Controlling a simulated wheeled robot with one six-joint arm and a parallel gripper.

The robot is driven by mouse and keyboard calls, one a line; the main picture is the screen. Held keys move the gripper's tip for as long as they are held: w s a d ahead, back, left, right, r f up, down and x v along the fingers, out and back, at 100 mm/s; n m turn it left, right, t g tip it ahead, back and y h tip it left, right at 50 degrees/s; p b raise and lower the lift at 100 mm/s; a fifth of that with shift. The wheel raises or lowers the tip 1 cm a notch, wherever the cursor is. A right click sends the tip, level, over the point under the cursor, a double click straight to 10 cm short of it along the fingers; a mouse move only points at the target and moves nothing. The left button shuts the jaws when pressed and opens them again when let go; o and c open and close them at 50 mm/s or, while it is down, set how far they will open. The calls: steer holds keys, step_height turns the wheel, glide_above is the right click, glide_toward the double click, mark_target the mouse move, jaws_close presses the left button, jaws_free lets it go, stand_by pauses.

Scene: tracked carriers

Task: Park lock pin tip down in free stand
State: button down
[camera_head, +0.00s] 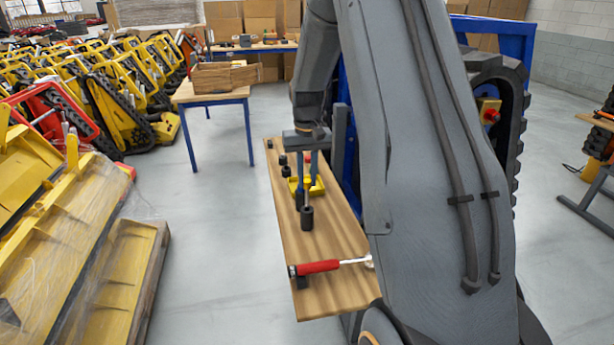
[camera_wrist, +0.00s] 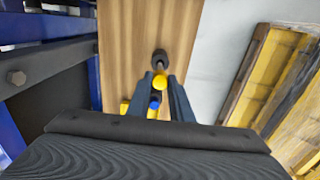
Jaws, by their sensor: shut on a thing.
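My gripper (camera_head: 306,182) points down over the wooden bench and is shut on the lock pin. In the wrist view the pin's round yellow end (camera_wrist: 160,82) shows between the fingertips (camera_wrist: 163,80). A black cylindrical stand (camera_head: 307,218) is on the bench just below and in front of the gripper; it also shows beyond the yellow end in the wrist view (camera_wrist: 159,59). The pin's lower part is hard to make out, and I cannot tell whether its tip is in the stand or apart from it.
A yellow tray (camera_head: 317,187) sits behind the fingers on the bench (camera_head: 335,222). A red-handled tool (camera_head: 318,267) lies across the near end. Wrapped yellow parts on a pallet (camera_head: 120,260) are at left, with clear floor between.

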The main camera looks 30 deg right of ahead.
mark_target(307, 205)
steer(key=shift+f+b, duration=1.55)
steer(key=shift+f, duration=2.5)
steer(key=c, duration=1.5)
jaws_free()
step_height(307, 205, up, 8)
steer(key=shift+f+b, duration=0.1)
steer(key=shift+b, duration=0.95)
steer(key=s+a+n, duration=0.1)
steer(key=s+a, duration=0.4)
steer(key=s, duration=0.2)
steer(key=s+a+f+n, duration=0.1)
steer(key=s+a, duration=0.5)
steer(key=s, duration=0.2)
steer(key=s+a+f+n+t, duration=0.1)
steer(key=s+a, duration=0.5)
steer(key=s, duration=0.1)
steer(key=shift+s+a, duration=0.15)
steer(key=shift+s, duration=0.25)
